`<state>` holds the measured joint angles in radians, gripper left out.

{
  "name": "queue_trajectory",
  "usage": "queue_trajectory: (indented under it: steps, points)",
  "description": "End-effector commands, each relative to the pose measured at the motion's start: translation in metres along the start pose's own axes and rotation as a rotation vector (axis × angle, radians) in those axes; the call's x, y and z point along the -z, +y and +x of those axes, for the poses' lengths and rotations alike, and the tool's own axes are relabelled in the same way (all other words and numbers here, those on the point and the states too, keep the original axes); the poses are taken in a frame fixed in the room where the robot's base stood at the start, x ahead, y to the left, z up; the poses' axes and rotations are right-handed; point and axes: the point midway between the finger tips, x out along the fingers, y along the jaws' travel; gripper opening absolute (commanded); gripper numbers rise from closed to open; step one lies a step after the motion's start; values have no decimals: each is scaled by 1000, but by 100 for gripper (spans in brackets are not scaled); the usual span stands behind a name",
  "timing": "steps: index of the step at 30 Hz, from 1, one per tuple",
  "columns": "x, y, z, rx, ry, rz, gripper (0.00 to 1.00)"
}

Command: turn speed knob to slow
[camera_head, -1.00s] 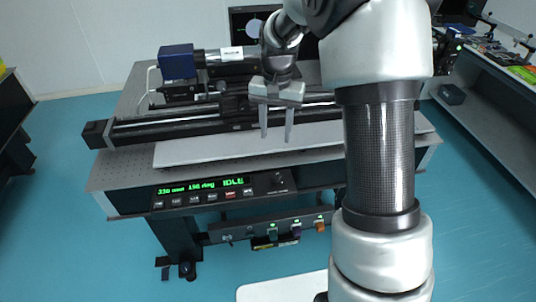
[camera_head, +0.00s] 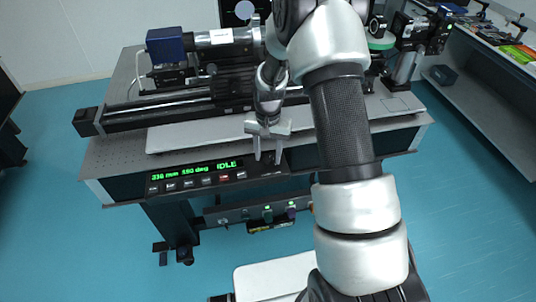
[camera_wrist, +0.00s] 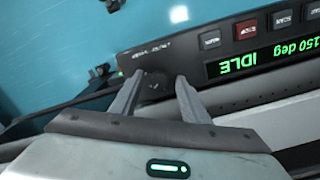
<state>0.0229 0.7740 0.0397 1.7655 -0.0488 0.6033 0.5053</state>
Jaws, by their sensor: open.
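The speed knob (camera_wrist: 154,87) is a small dark knob at the end of the black control panel (camera_wrist: 190,52). In the wrist view it lies between the two fingers of my gripper (camera_wrist: 160,86), which are open; whether they touch it I cannot tell. In the head view my gripper (camera_head: 268,160) points down over the right end of the control panel (camera_head: 248,182), and the fingers largely hide the knob there. The green display (camera_head: 205,170) reads IDLE. The knob's pointer direction is too dark to read.
A row of buttons, one of them red (camera_wrist: 245,29), runs beside the knob. Behind the panel, a long black rail (camera_head: 150,114) and a blue-ended instrument (camera_head: 165,46) stand on the optical table (camera_head: 110,160). Small coloured switches (camera_head: 268,214) sit on a lower bar.

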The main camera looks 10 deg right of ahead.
Motion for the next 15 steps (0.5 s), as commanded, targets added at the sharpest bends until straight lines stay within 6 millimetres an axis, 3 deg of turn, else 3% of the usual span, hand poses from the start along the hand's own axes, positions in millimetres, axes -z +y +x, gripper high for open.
queue_trajectory:
  steps: [10, 15]
  points:
    - [0, 0, 5, 0, 1, -1, 42]
    - [0, 0, 5, 0, 1, -1, 15]
